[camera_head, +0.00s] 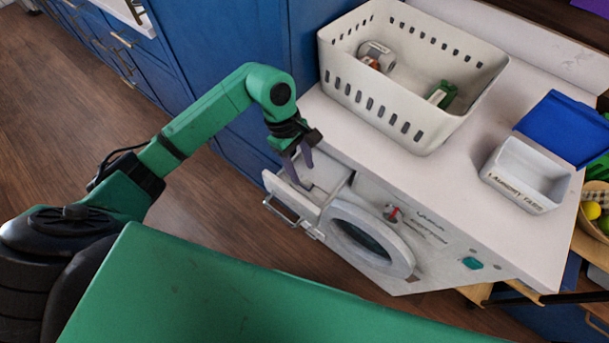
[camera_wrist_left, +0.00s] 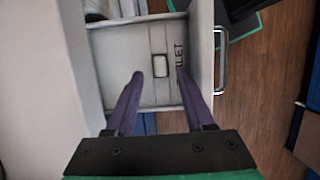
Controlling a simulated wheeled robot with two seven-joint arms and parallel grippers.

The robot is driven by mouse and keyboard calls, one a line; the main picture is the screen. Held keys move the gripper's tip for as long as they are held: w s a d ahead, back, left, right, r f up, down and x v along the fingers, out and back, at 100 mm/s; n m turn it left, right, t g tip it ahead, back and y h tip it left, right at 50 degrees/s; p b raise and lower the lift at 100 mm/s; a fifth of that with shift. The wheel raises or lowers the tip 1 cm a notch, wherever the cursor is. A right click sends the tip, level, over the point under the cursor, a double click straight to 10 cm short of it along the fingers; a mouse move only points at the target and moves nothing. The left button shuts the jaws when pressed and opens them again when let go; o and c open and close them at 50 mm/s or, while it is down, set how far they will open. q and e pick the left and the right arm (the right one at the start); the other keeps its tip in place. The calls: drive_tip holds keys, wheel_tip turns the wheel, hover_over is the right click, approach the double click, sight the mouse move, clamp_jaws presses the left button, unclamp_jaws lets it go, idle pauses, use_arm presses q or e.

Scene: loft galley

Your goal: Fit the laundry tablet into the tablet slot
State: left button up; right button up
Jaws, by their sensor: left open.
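My left gripper (camera_head: 301,172) is open and points down over the pulled-out drawer (camera_head: 292,208) of the white washing machine. In the left wrist view its two purple fingers (camera_wrist_left: 160,74) stand apart with nothing held between them. Ahead of and between the fingertips, a small pale rectangle with a dark outline (camera_wrist_left: 160,66) shows in the drawer floor, beside lettering ending in "LET". I cannot tell whether it is the bare slot or a tablet lying in it. The white box (camera_head: 516,187) marked "LAUNDRY TABS" stands on the worktop; no tablet shows in it.
A white perforated basket (camera_head: 385,110) holding a few items stands on the worktop behind the drawer. The washer's round door (camera_head: 370,240) is just right of the drawer. A blue bin (camera_head: 565,125) is at the right. Blue cabinets (camera_head: 235,45) stand behind my left arm.

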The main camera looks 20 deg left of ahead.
use_arm(q)
drive_tip(key=b+v, duration=0.1)
drive_tip(key=v, duration=0.7)
drive_tip(key=shift+b, duration=0.3)
